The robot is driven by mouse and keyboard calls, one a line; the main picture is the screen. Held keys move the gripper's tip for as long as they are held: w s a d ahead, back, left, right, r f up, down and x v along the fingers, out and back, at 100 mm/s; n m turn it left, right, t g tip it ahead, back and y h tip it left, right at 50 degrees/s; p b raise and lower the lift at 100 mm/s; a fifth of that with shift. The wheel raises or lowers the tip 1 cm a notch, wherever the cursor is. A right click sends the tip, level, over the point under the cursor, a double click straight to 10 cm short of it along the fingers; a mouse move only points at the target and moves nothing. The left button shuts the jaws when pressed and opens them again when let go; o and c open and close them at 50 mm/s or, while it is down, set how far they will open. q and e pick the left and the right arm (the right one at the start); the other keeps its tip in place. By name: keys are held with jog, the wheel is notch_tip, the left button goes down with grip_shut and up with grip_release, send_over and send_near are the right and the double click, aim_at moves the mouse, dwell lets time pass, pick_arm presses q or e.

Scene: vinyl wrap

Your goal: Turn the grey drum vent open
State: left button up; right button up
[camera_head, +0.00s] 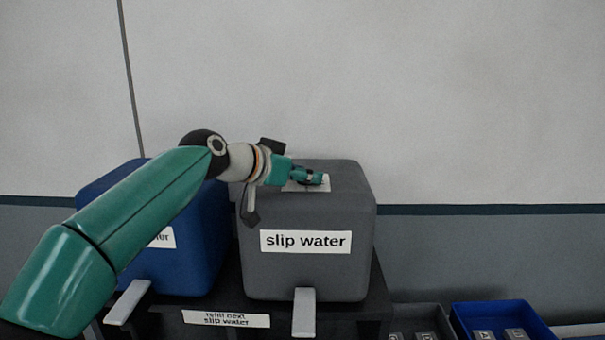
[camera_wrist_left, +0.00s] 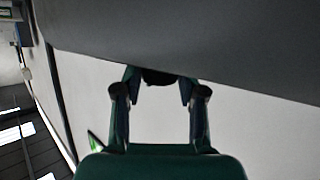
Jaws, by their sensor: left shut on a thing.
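The grey drum (camera_head: 306,275), labelled "slip water", stands upright on a dark stand. In the left wrist view its grey surface (camera_wrist_left: 220,40) fills the upper part. My left gripper (camera_head: 318,178) is at the drum's top, over a white label (camera_head: 295,187). In the left wrist view my left gripper (camera_wrist_left: 160,88) has a finger on each side of a small dark vent (camera_wrist_left: 157,77) and is shut on it. The fingers hide most of the vent in the head view, and I cannot tell how far it is turned. My right gripper is not in view.
A blue drum (camera_head: 200,262) stands close on the left, partly behind my left arm. A "refill next slip water" label (camera_head: 226,319) is on the stand's (camera_head: 350,312) front. A blue tray (camera_head: 535,325) and a grey tray (camera_head: 440,318) sit at lower right. A wall stands behind.

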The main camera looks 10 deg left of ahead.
pick_arm(q)
jog(key=shift+a+m+g+h, duration=0.1)
jog(key=shift+m+g+h, duration=0.2)
jog(key=shift+m+h, duration=0.15)
jog(key=o, duration=1.1)
jog(key=shift+s, duration=0.1)
jog(key=v, duration=1.1)
jog(key=shift+s+a, duration=0.25)
jog(key=shift+s, duration=0.05)
